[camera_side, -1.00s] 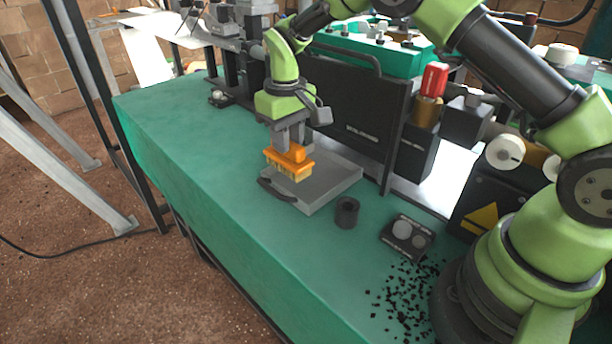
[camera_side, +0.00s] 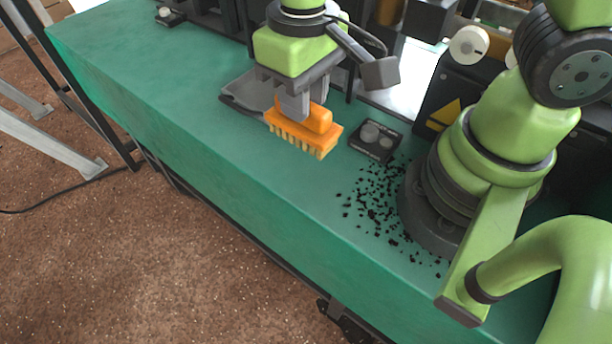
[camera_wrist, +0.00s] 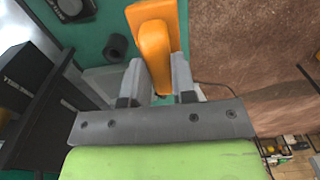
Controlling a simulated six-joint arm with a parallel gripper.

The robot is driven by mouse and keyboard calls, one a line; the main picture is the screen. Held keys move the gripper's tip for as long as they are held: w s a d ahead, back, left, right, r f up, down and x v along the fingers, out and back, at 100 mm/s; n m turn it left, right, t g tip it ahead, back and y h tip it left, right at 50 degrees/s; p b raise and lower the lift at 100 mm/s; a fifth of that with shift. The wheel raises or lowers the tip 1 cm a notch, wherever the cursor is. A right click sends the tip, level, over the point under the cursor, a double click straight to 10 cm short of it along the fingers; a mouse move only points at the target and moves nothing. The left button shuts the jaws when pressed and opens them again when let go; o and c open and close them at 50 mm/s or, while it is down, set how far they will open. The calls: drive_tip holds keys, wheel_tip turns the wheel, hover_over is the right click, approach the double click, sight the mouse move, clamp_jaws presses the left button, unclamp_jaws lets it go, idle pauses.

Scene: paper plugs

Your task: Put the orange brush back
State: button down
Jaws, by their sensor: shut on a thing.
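The orange brush (camera_side: 303,131) has an orange back with a row of pale orange bristles pointing down. My gripper (camera_side: 293,105) is shut on its raised handle and holds it in the air above the green table, near the front edge. In the wrist view the brush (camera_wrist: 154,42) sits between the two fingers of my gripper (camera_wrist: 155,80), with its far end reaching beyond them. The grey tray (camera_side: 247,92) lies on the table behind and to the left of the brush, partly hidden by my gripper.
Many black bits (camera_side: 378,205) are scattered on the table near my base. A dark block with two round knobs (camera_side: 375,140) sits right of the brush. A dark hollow cylinder (camera_wrist: 117,46) stands on the table in the wrist view.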

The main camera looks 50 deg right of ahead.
sight(308, 128)
drive_tip(key=f, duration=0.5)
drive_tip(key=shift+s, duration=0.35)
drive_tip(key=shift+f, duration=2.5)
drive_tip(key=shift+f, duration=0.1)
drive_tip(key=c, duration=0.9)
unclamp_jaws()
drive_tip(key=shift+c, duration=0.2)
